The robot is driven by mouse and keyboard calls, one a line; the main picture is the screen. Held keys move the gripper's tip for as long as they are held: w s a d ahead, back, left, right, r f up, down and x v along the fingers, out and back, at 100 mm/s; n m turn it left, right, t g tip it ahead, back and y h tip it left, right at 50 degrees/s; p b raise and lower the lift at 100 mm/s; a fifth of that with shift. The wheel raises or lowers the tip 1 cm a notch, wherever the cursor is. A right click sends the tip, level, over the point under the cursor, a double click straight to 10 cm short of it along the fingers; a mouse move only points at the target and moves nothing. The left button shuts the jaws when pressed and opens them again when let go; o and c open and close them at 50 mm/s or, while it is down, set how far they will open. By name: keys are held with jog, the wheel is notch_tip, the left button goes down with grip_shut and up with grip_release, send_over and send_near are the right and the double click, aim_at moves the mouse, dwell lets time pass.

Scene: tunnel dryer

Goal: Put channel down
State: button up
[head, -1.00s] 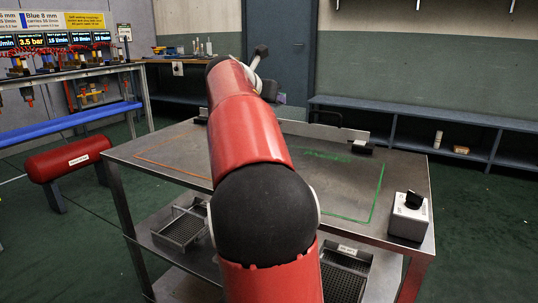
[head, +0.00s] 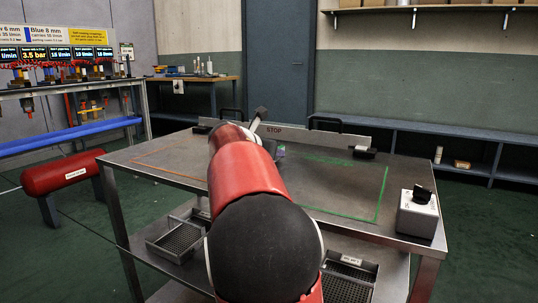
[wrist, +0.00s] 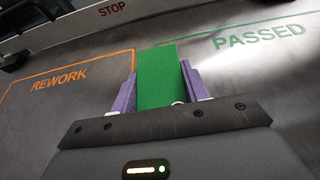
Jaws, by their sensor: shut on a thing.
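The channel (wrist: 157,80) shows in the wrist view as a plain green, flat-faced piece. My gripper (wrist: 159,70) is shut on it, with a purple finger on each side. In the wrist view the channel lies in front of the gap between the orange REWORK outline (wrist: 62,79) and the green PASSED outline (wrist: 250,25). I cannot tell whether it touches the metal table (head: 325,180). In the head view my red arm hides most of the gripper and the channel; a small purple bit shows just right of the wrist.
A raised back rail marked STOP (head: 300,132) runs along the table's far edge, with dark handles. A grey switch box (head: 418,213) stands at the right front corner. Wire trays (head: 178,242) sit on the lower shelf. The marked areas look clear.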

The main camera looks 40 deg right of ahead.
jog(key=o, duration=1.2)
jog(key=shift+f, duration=0.1)
jog(key=shift+c, duration=0.2)
jog(key=shift+r, duration=0.25)
jog(key=v, duration=1.2)
jog(key=shift+p, duration=0.4)
